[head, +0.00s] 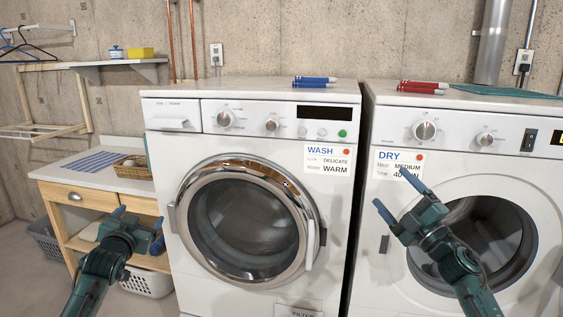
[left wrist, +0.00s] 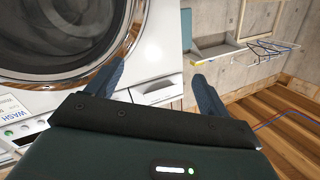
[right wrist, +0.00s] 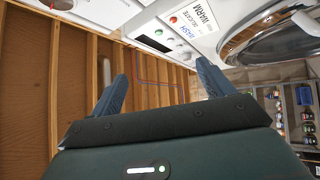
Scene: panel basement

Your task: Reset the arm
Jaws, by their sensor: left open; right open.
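My left gripper (head: 138,226) is open and empty, in front of the left edge of the washer and the wooden cabinet. Its two fingers are spread apart in the left wrist view (left wrist: 158,85), with nothing between them. My right gripper (head: 394,201) is open and empty, raised in front of the dryer's left side. Its fingers are also apart and empty in the right wrist view (right wrist: 162,85). Both grippers appear clear of the machines in front of them.
The washer (head: 160,200) has its round door shut. The dryer (head: 365,215) stands to its right, its opening partly behind my right arm. Blue pens (head: 314,82) and red pens (head: 424,88) lie on top. A basket (head: 132,168) sits on the wooden cabinet (head: 90,205).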

